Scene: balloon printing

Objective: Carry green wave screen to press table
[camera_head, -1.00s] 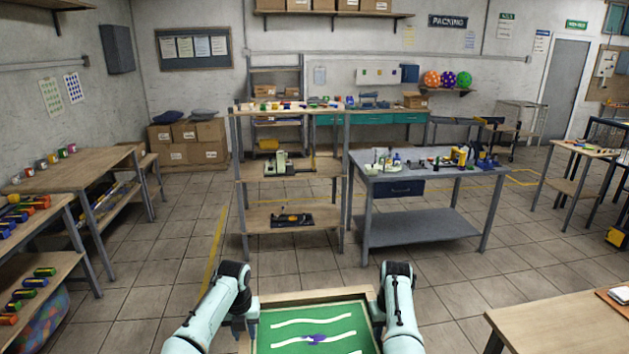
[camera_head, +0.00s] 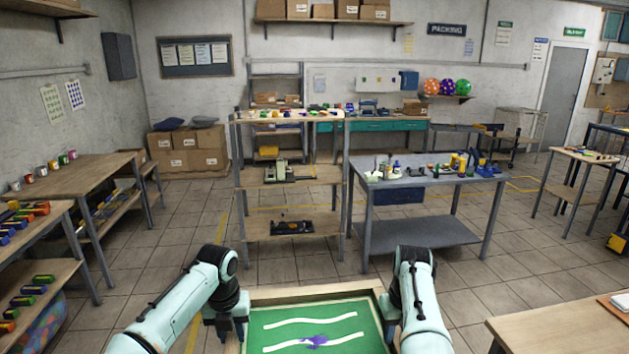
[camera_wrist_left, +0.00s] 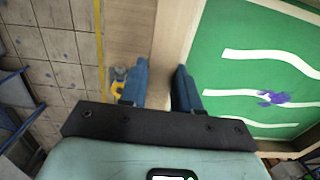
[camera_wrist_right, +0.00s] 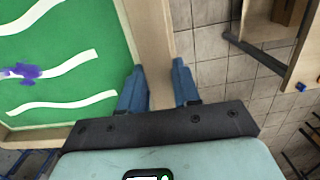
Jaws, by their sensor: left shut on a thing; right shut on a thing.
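The green wave screen (camera_head: 300,322) is a wooden frame around a green sheet with white wavy stripes and a purple splotch. It is low in the head view, held in front of me between my arms. My left gripper (camera_wrist_left: 160,85) is shut on the left rail of the frame, with a finger on each side. My right gripper (camera_wrist_right: 158,85) is shut on the right rail. The screen's near edge is cut off in the head view. I cannot tell for sure which table is the press table.
A grey metal table (camera_head: 430,181) with bottles and tools stands ahead to the right. A shelf rack (camera_head: 285,187) holding small devices is straight ahead. A wooden table (camera_head: 570,325) is close at the right, and wooden benches (camera_head: 70,183) line the left. Tiled floor between is free.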

